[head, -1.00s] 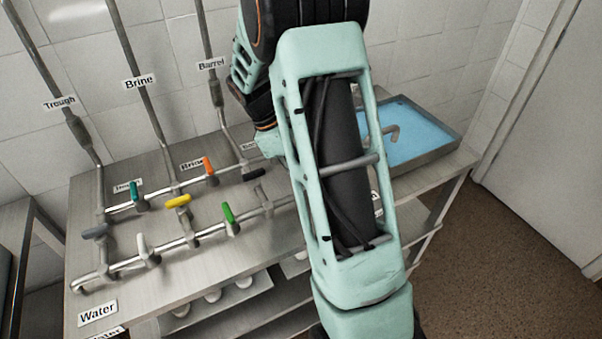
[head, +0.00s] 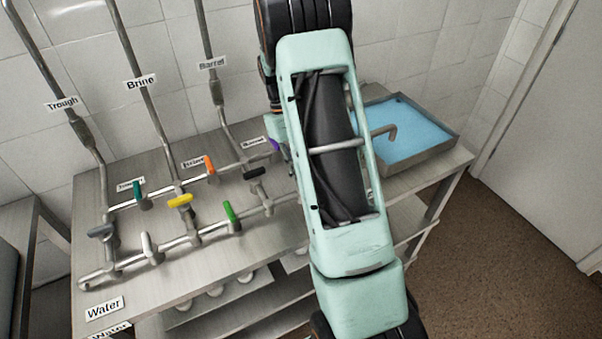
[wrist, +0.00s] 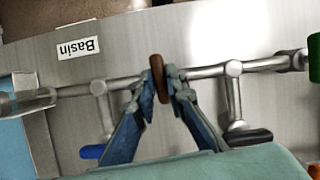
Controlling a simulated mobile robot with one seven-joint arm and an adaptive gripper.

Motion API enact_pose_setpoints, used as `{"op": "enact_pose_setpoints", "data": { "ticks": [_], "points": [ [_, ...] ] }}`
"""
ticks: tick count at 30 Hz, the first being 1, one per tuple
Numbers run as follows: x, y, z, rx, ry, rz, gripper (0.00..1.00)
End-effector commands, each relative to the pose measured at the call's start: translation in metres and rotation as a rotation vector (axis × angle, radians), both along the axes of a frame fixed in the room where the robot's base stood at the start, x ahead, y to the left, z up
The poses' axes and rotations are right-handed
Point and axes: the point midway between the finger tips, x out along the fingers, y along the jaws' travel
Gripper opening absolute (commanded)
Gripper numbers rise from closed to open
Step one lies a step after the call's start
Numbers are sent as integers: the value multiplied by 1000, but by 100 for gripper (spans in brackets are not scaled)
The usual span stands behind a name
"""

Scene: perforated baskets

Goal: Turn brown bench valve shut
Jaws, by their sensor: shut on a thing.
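The brown valve handle (wrist: 158,78) shows in the wrist view as a narrow bar on the metal pipe, lying crosswise to the pipe's run. My gripper (wrist: 162,82) is shut on it, with a blue-grey finger on each side. Part of the handle is hidden by the fingers. The label "Basin" (wrist: 77,48) is on the bench near this pipe. In the head view my arm hides the gripper and the brown handle.
The bench (head: 150,280) carries pipes with other coloured handles: green (head: 232,216), yellow (head: 180,201), orange (head: 209,165), black (head: 257,174) and purple (head: 275,145). A blue handle (wrist: 92,151) is close to my left finger. A water-filled basin (head: 447,153) stands at right.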

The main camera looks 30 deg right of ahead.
Motion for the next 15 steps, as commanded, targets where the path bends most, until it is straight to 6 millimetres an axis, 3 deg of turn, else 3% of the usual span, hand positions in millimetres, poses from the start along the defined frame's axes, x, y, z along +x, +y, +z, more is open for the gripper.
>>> {"op": "enact_pose_setpoints", "data": {
  "ticks": [15],
  "points": [
    [0, -1, 1, -1, -2, -120, 0]
  ]
}}
